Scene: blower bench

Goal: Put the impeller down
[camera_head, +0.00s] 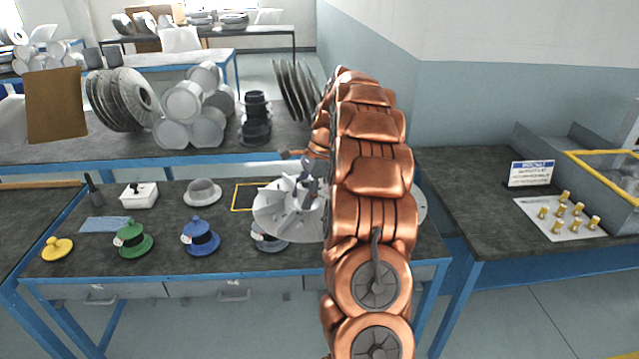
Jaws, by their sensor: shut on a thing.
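A pale grey bladed impeller (283,212) is over the right half of the near bench, left of my copper arm. My gripper (305,178) is at the impeller's middle, coming from above, and is shut on it. My arm hides part of the impeller's right side. I cannot tell whether the impeller touches the bench or hangs just above it. A dark square with a yellow outline (236,197) lies on the bench, partly covered by the impeller.
Blue (200,237), green (133,239) and yellow (57,249) hubs stand along the bench front. A grey hub (268,240) is partly under the impeller in view. A grey flanged part (203,192) and white box (139,195) are behind. The right bench holds brass fittings (560,210).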

